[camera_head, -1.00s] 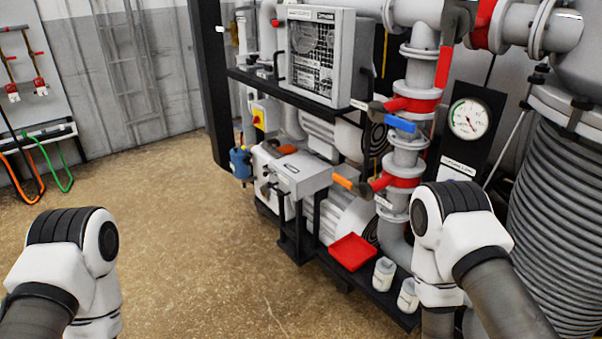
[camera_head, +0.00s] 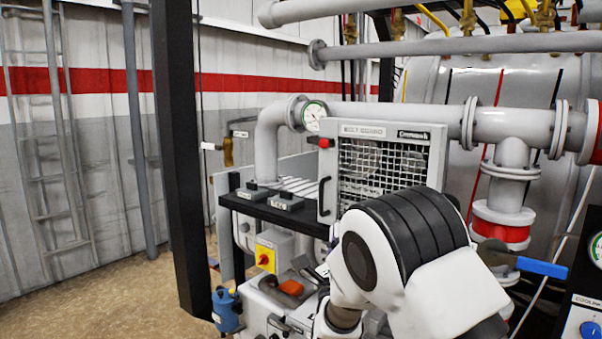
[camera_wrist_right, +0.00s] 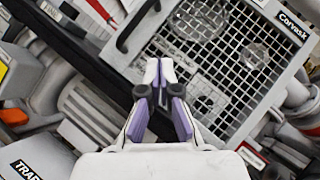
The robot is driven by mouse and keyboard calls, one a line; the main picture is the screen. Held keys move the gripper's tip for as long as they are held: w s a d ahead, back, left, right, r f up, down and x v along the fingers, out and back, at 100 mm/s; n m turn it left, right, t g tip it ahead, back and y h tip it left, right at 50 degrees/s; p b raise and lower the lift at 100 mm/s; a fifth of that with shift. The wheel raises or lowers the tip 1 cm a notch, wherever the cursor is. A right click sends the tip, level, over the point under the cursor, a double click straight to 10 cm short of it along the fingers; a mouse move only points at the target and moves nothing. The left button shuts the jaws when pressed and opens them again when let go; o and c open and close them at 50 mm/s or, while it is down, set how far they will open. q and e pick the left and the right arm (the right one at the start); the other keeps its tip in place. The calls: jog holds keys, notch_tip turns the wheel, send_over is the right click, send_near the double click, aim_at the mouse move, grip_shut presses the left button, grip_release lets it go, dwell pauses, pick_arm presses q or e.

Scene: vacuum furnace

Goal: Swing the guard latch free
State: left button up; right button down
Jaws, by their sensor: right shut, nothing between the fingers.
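The mesh guard (camera_head: 383,170) is a grey framed panel with a black handle (camera_head: 323,196) at its left edge. A small red piece (camera_head: 325,142), which looks like the guard latch, sits at its upper left corner. The guard also shows tilted in the right wrist view (camera_wrist_right: 228,118), with its handle (camera_wrist_right: 137,26) at upper left; I cannot make out the latch there. My right gripper (camera_wrist_right: 160,70) is shut and empty, its fingertips over the guard's lower left part in that view. In the head view my right arm covers the guard's lower right. My left gripper is out of view.
A black shelf (camera_head: 275,213) runs beside the guard, with a thick grey pipe (camera_head: 268,140) rising left of it. A black post (camera_head: 182,150) stands further left. A blue valve handle (camera_head: 543,267) is at right. Open floor (camera_head: 120,300) lies at lower left.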

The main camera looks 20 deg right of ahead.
notch_tip(320, 180, up, 5)
jog(key=a+t, duration=0.1)
jog(key=a, duration=0.1)
jog(key=p, duration=0.4)
send_near(329, 147)
jog(key=w+d, duration=0.3)
jog(key=shift+d+r, duration=0.1)
jog(key=shift+r, duration=0.3)
jog(key=shift+w+a+r+p, duration=0.25)
jog(key=shift+r+p, duration=0.2)
jog(key=shift+r, duration=0.1)
jog(key=shift+w+a+r+p, duration=0.3)
jog(key=shift+r+p, duration=0.1)
jog(key=shift+r, duration=0.15)
jog(key=shift+w+a+r, duration=0.1)
jog(key=shift+a+r, duration=0.15)
jog(key=shift+a, duration=0.05)
jog(key=shift+w+f, duration=0.1)
jog(key=shift+d, duration=0.1)
